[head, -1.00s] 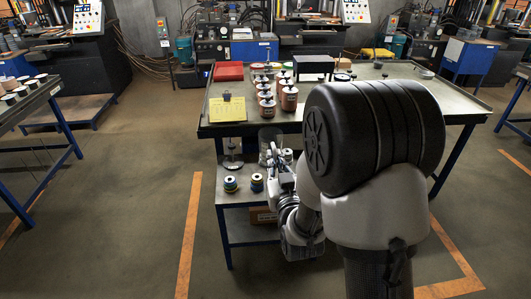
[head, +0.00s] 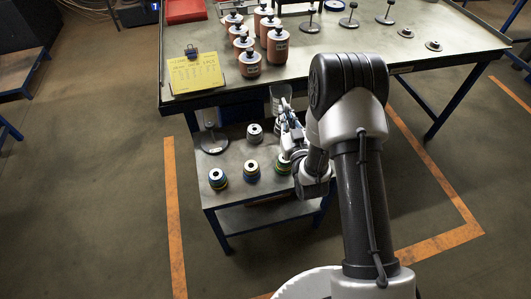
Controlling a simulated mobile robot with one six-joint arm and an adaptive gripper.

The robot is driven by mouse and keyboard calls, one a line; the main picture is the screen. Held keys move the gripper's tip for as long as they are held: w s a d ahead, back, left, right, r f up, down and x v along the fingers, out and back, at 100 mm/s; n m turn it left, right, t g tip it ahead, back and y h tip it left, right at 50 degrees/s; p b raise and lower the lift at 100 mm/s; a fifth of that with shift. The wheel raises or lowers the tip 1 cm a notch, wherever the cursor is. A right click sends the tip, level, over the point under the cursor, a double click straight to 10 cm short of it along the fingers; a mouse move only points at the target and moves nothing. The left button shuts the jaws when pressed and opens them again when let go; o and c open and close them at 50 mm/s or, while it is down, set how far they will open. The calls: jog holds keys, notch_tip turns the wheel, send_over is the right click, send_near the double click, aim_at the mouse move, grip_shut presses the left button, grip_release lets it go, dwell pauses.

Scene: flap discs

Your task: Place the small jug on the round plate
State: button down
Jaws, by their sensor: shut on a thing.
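My gripper (head: 284,118) is over the lower shelf, close to the front edge of the table top. It is small in the head view and partly hidden by my own arm. A pale grey, cup-like shape at its tip (head: 280,94) looks like the small jug, and the gripper is shut on it. Its handle and its exact tilt cannot be made out. A dark round disc with a post (head: 214,142) lies on the left of the lower shelf. I cannot tell whether it is the round plate, and no other plain plate stands out.
The lower shelf (head: 232,168) carries several stacked disc rolls (head: 252,170). The table top (head: 350,52) above it holds copper-coloured canisters (head: 278,46), a yellow clipboard (head: 195,72), a red box (head: 185,10) and small stands (head: 348,21). Its front edge overhangs the shelf.

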jog(key=s+a+f+n+y+b, duration=0.1)
jog(key=s+a+f+y, duration=0.15)
jog(key=f, duration=0.65)
jog(key=b, duration=0.5)
send_over(272, 177)
notch_tip(272, 177, down, 15)
jog(key=shift+g+h, duration=0.3)
jog(key=shift+h, duration=0.05)
jog(key=shift+d+f+b, duration=0.1)
jog(key=shift+f+b, duration=1.05)
jog(key=shift+f, duration=1.05)
jog(key=shift+r, duration=0.1)
jog(key=shift+f, duration=0.2)
jog(key=c, duration=2)
grip_release()
